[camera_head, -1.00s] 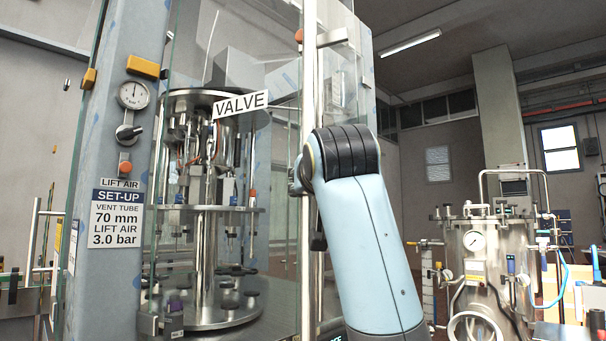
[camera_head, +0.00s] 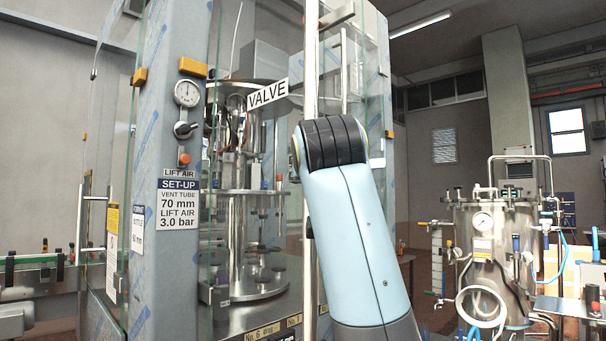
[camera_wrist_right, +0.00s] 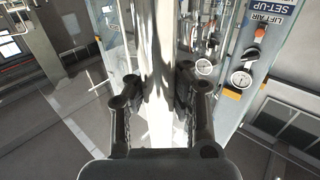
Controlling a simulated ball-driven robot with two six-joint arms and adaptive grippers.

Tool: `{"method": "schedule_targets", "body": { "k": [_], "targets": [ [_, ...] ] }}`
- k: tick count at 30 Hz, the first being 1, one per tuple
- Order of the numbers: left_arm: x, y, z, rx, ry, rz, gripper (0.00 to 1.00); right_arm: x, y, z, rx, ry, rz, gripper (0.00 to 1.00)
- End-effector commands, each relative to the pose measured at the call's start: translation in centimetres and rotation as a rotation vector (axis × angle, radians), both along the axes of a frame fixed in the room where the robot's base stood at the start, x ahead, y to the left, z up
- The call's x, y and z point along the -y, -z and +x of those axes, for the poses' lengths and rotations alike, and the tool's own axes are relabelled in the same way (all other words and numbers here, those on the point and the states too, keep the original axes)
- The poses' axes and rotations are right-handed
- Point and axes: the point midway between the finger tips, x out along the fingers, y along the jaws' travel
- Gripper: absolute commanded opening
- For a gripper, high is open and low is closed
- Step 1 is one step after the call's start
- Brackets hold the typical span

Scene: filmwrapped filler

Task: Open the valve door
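The valve door is a clear glass panel with a tilted VALVE label (camera_head: 267,94), on the filler's front in the head view. A tall vertical steel bar handle (camera_head: 310,80) runs along it. My right arm rises from the bottom, and its wrist (camera_head: 335,142) is at this bar; the gripper itself is hidden there. In the right wrist view the dark fingers of my right gripper (camera_wrist_right: 157,88) stand on either side of the steel handle (camera_wrist_right: 155,50), closed around it. My left gripper is not in view.
A grey-blue column (camera_head: 165,110) with a pressure gauge (camera_head: 187,92) and a SET-UP sign (camera_head: 178,198) stands left of the door. A conveyor (camera_head: 40,265) is at the left. A steel tank (camera_head: 490,235) with hoses stands at the right.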

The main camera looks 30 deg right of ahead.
Motion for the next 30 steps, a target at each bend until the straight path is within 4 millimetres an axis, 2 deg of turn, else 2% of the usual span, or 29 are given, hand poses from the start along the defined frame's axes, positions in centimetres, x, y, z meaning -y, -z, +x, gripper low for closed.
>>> {"method": "schedule_targets", "body": {
  "k": [3, 15, 23, 26, 30],
  "targets": [
    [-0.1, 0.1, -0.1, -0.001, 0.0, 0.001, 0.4, 0.2, 0.3, -0.3, -0.006, 0.009, 0.0, 0.0],
    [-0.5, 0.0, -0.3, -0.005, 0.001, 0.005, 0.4, 0.1, 0.1, -0.2, -0.003, 0.006, 0.001, 0.49],
    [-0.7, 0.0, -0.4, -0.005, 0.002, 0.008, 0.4, 0.1, 0.0, -0.1, -0.002, 0.003, 0.001, 0.49],
    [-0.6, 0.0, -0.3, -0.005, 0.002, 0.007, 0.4, 0.1, -1.0, -0.1, 0.001, 0.003, 0.002, 0.49],
    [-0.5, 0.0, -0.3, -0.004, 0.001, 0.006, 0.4, 0.1, -3.6, -0.1, 0.004, 0.004, 0.002, 0.49]
  ]
}}
